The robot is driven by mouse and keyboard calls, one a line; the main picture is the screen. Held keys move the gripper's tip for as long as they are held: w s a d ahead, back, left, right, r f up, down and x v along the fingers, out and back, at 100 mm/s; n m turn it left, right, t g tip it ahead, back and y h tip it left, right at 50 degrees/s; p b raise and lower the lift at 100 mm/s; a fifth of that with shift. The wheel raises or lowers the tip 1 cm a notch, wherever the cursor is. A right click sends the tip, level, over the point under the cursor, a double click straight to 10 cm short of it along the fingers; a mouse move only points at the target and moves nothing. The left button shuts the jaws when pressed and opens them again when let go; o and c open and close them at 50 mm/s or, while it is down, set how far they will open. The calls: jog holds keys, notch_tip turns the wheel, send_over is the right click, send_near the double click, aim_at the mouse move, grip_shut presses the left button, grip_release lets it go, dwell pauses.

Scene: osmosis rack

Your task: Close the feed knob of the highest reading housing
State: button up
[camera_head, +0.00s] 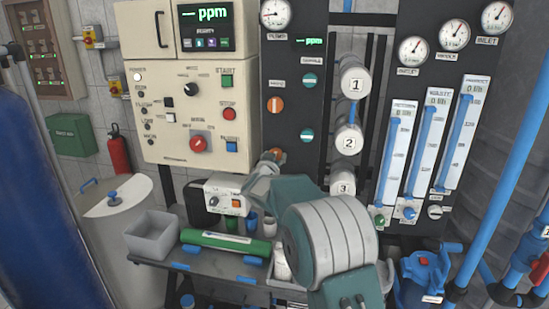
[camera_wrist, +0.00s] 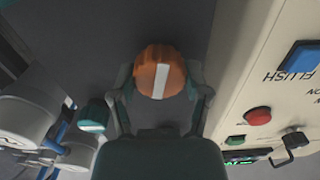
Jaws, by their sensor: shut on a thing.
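My gripper (camera_head: 268,160) is at the lower part of the black rack panel (camera_head: 288,55), shut on an orange feed knob (camera_head: 278,152). In the wrist view the gripper's fingers (camera_wrist: 163,82) stand on either side of this orange knob (camera_wrist: 160,70), whose white stripe runs roughly along my gripper's length. Above it are another orange knob (camera_head: 275,105), an upper teal knob (camera_head: 310,80) and a lower teal knob (camera_head: 307,136). The white housings are marked 1 (camera_head: 355,84), 2 (camera_head: 349,140) and 3 (camera_head: 342,184).
A cream control box (camera_head: 185,100) with buttons and a red switch stands close to the left of my gripper. A bench below holds a grey bin (camera_head: 152,235) and a green cylinder (camera_head: 225,244). Flow meters (camera_head: 395,155) stand at the right.

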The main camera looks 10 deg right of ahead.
jog(key=m, duration=1.2)
jog(key=shift+f, duration=0.15)
jog(key=shift+m, duration=1.6)
jog(key=shift+f, duration=0.15)
jog(key=o, duration=1.1)
jog(key=shift+o, duration=0.2)
